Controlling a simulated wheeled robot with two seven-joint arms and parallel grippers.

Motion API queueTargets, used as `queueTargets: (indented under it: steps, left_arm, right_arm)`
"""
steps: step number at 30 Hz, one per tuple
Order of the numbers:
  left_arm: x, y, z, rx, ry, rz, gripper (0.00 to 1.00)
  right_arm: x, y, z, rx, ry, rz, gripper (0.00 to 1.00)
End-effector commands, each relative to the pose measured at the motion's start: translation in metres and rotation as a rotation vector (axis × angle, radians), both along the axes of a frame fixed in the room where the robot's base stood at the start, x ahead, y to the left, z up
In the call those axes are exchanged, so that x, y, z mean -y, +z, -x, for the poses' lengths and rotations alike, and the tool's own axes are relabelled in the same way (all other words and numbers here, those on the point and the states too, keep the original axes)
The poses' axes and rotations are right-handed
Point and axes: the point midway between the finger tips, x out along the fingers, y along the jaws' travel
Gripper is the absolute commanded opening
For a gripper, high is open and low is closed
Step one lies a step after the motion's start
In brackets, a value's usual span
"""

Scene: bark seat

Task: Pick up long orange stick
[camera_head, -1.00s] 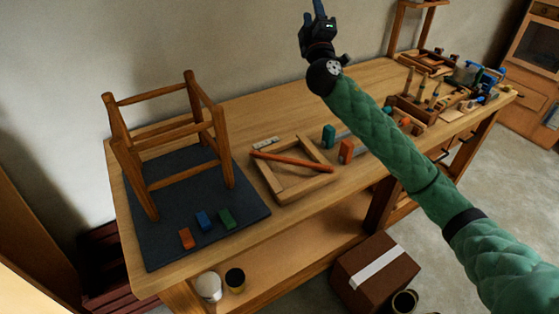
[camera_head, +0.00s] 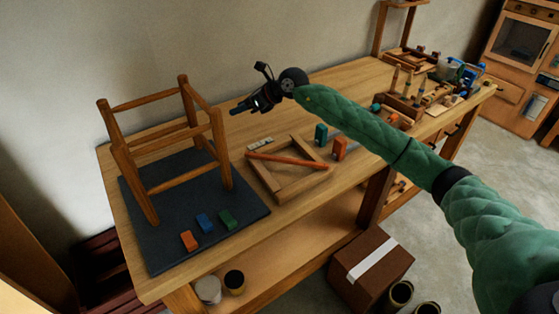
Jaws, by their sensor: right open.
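The long orange stick (camera_head: 287,160) lies across a wooden frame tray (camera_head: 306,187) on the workbench, its two ends over the tray's sides. My right gripper (camera_head: 240,108) is open and empty. It is above the back of the bench, up and to the left of the stick and apart from it, with its fingers pointing left. My right arm comes in from the right over the bench. My left gripper is not in view.
An upturned wooden stool frame (camera_head: 151,185) stands on a dark mat (camera_head: 165,254) at left, with small orange, blue (camera_head: 204,222) and green blocks before it. Teal (camera_head: 321,134) and orange (camera_head: 339,148) clamps stand right of the tray. A tool rack (camera_head: 405,105) is farther right.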

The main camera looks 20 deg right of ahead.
Motion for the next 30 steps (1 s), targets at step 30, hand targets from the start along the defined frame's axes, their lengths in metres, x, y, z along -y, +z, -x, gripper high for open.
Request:
queueTargets:
  steps: [30]
  left_arm:
    - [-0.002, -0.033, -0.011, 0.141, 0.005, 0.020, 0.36]
  right_arm:
    - [0.150, -0.119, 0.069, -0.422, 0.166, 0.929, 0.42]
